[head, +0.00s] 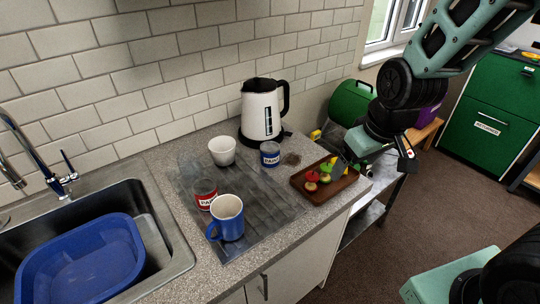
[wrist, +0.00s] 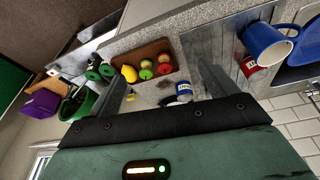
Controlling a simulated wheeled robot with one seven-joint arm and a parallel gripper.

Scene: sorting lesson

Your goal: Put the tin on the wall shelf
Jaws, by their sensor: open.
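Two tins stand on the counter. One is a blue-labelled tin (head: 270,154) beside the tray, which also shows in the wrist view (wrist: 184,91). The other is a red-labelled tin (head: 205,196) behind the blue mug, also in the wrist view (wrist: 248,66). My gripper (head: 352,168) is open and empty at the counter's right end, by the tray, right of the blue tin. In the wrist view its two fingers (wrist: 165,85) stand wide apart, with the blue tin seen between them but farther off. I see no wall shelf in either view.
A brown tray (head: 338,193) holds red, green and yellow fruit-like things. A blue mug (head: 229,219), white cup (head: 222,150) and white kettle (head: 262,110) stand on the counter. A sink (head: 178,250) with a blue basin (head: 85,255) is left. The tiled wall bounds the back.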

